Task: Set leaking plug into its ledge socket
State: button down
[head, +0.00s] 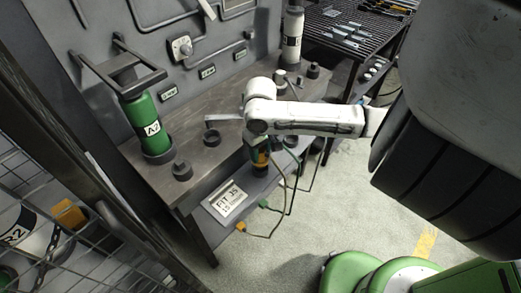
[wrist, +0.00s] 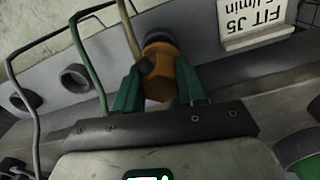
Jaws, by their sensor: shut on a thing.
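My gripper (wrist: 158,92) has its two green fingers closed on the sides of an orange-brown hexagonal plug (wrist: 160,72) in the wrist view. The plug's far end meets a dark round collar (wrist: 158,37) at the grey ledge (wrist: 200,50). I cannot tell how deep it sits. Two round sockets (wrist: 75,77) show to the left along the ledge, without plugs. In the head view the orange plug (head: 259,157) is below my wrist at the front of the bench, and the fingers are mostly hidden.
A white card (head: 230,199) reading "FIT J5" lies on the ledge, left of the plug. Thin hoses (head: 283,203) hang beside it. A green cylinder (head: 141,115) marked A2 and a white cylinder (head: 292,36) stand on the bench (head: 200,150). A wire cage (head: 60,225) is at left.

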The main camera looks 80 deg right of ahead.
jog(key=shift+f+b, duration=0.65)
jog(key=shift+f, duration=0.6)
jog(key=c, duration=0.6)
grip_release()
jog(key=shift+o, duration=0.2)
jog(key=shift+r, duration=0.1)
notch_tip(320, 180, up, 11)
jog(key=shift+f+p, duration=0.15)
jog(key=shift+p, duration=0.35)
